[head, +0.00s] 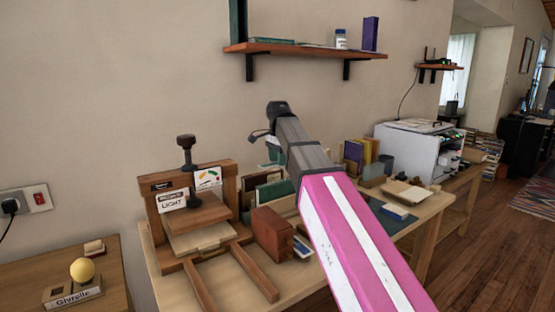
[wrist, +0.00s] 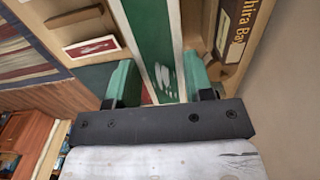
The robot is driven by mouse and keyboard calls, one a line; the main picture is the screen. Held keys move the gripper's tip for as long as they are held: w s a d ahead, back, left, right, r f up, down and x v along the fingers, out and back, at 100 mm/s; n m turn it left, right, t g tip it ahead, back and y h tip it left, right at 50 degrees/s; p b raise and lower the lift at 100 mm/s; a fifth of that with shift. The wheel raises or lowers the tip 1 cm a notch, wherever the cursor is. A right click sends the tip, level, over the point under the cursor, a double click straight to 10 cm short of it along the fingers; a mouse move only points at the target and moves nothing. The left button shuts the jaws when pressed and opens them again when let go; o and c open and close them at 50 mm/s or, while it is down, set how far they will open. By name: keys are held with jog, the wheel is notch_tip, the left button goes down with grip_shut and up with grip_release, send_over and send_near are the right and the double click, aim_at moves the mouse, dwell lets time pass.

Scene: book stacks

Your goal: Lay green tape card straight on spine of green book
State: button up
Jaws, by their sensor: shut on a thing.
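My gripper (wrist: 160,82) has its two green fingers closed on a flat green piece, which looks like the green tape card (wrist: 168,85). A white strip and white marks show on the green surface running up between the fingers; I cannot tell where card ends and any green book behind begins. In the head view my gripper (head: 274,150) is over the back of the workbench, its fingers mostly hidden by my arm. Green books (head: 268,191) stand in a rack below; I cannot tell which is the task's green book.
A wooden press (head: 187,212) stands left on the bench (head: 408,232), with a dark red block (head: 272,232) beside it. A wooden shelf (head: 300,49) hangs above.

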aim_at(278, 182)
jog(key=shift+f, duration=0.15)
jog(key=shift+f, duration=1.8)
jog(key=shift+f, duration=1.8)
dwell(2.4)
jog(key=o, duration=1)
jog(key=shift+c, duration=0.2)
jog(key=shift+r, duration=0.15)
jog(key=shift+r, duration=3.4)
